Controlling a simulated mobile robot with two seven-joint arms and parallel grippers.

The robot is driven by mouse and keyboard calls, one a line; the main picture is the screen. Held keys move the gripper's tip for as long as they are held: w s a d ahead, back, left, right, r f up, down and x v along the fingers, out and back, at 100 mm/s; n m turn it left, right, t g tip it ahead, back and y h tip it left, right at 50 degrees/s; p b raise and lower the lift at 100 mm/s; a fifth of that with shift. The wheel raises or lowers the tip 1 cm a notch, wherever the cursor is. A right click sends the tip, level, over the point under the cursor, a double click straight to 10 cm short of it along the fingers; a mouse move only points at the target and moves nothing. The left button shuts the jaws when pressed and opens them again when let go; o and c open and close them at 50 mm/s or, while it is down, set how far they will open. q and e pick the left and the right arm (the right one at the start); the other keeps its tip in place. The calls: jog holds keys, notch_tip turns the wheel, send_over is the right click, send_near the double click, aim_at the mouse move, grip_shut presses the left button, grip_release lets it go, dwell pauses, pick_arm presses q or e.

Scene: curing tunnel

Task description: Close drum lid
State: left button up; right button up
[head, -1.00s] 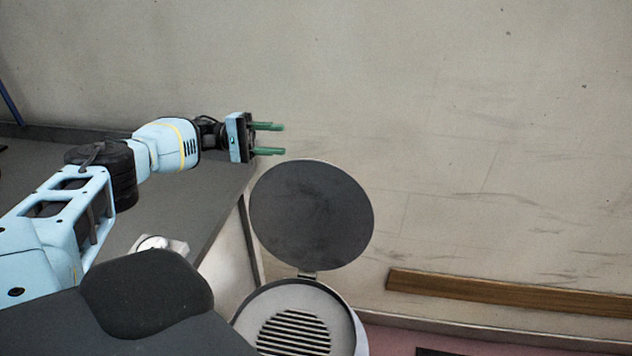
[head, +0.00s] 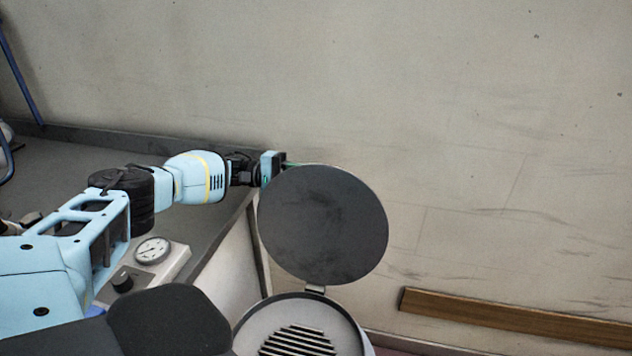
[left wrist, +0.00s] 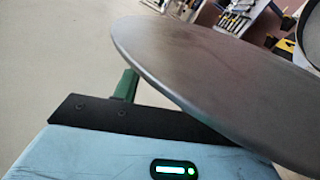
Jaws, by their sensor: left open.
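The drum lid (head: 322,225) is a round dark disc standing raised on a hinge at the back rim of the drum (head: 300,335). The drum's mouth is uncovered and shows a slotted grille inside. My left gripper (head: 290,164) is open at the lid's upper left edge, and its fingers are mostly hidden behind the lid. In the left wrist view the lid (left wrist: 220,75) spans the picture close in front of the gripper, with one green finger (left wrist: 126,85) partly showing beside its edge. I cannot tell whether they touch. My right gripper is not in view.
A grey bench (head: 75,160) runs along the wall at left, with a box with a round gauge (head: 152,250) on it. A wooden rail (head: 500,318) is fixed low on the wall at right. The wall behind the lid is bare.

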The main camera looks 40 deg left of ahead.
pick_arm(q)
jog(key=shift+x, duration=1.4)
jog(key=shift+c, duration=0.3)
grip_shut()
